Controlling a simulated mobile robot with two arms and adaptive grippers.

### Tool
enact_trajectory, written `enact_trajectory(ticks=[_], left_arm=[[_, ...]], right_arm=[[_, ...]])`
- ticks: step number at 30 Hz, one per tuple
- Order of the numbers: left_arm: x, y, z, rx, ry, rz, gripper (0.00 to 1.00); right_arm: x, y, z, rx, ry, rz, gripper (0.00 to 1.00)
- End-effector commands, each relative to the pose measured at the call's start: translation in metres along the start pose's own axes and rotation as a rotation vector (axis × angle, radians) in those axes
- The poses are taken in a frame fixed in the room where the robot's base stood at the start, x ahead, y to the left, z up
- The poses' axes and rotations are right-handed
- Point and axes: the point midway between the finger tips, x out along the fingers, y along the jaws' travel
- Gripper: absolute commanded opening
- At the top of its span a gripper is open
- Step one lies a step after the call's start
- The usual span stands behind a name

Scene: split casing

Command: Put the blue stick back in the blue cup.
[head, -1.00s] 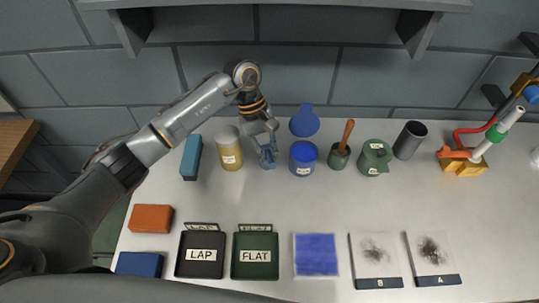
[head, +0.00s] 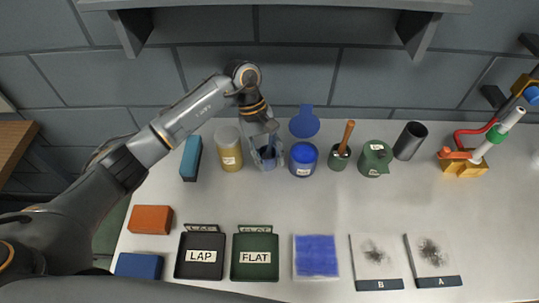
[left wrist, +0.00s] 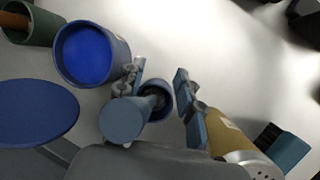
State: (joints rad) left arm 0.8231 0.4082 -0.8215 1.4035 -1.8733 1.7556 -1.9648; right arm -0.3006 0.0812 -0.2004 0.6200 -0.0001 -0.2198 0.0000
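The blue cup (head: 268,161) stands in the back row between a tan jar and a blue pot. It also shows in the left wrist view (left wrist: 160,106). The blue stick (left wrist: 122,120) stands in it, tilted, its round end towards the wrist camera; only a small part of the stick (head: 269,142) shows in the head view. My left gripper (head: 266,149) is open, with its fingers apart on either side of the cup and stick. In the left wrist view a gap shows between the fingers (left wrist: 161,88) and the stick. My right gripper is in neither view.
The tan jar (head: 229,156) is close on the left and the blue pot (head: 303,160) with its raised lid (head: 304,121) close on the right. A green mortar with a pestle (head: 345,139) stands further right. The middle of the table is clear.

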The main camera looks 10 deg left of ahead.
Motion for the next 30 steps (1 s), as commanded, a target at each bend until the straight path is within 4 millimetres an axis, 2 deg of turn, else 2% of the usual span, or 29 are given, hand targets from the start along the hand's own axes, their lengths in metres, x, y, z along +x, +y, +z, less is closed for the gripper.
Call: enact_trajectory(ticks=[1,3,4,6,12,15,20,30], left_arm=[[-0.008,0.002,0.004,-0.001,-0.001,0.0,0.36],[-0.013,0.003,0.006,-0.001,-0.003,0.0,0.36],[-0.015,0.001,0.0,0.0,0.005,0.002,0.36],[-0.029,0.001,0.0,0.003,0.007,0.002,0.36],[-0.064,0.001,0.001,0.001,0.004,0.001,0.36],[-0.075,0.001,0.002,0.0,0.001,0.0,0.36],[-0.081,0.001,0.003,0.0,-0.001,0.0,0.36],[-0.082,0.001,0.003,0.0,-0.001,-0.001,0.36]], right_arm=[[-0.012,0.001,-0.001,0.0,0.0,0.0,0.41],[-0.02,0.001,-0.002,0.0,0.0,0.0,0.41],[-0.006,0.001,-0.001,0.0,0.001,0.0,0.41],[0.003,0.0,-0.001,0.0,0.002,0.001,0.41],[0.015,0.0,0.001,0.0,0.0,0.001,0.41],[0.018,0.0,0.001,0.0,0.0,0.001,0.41],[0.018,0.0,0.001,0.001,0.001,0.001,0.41],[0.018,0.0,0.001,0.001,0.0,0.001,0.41]])
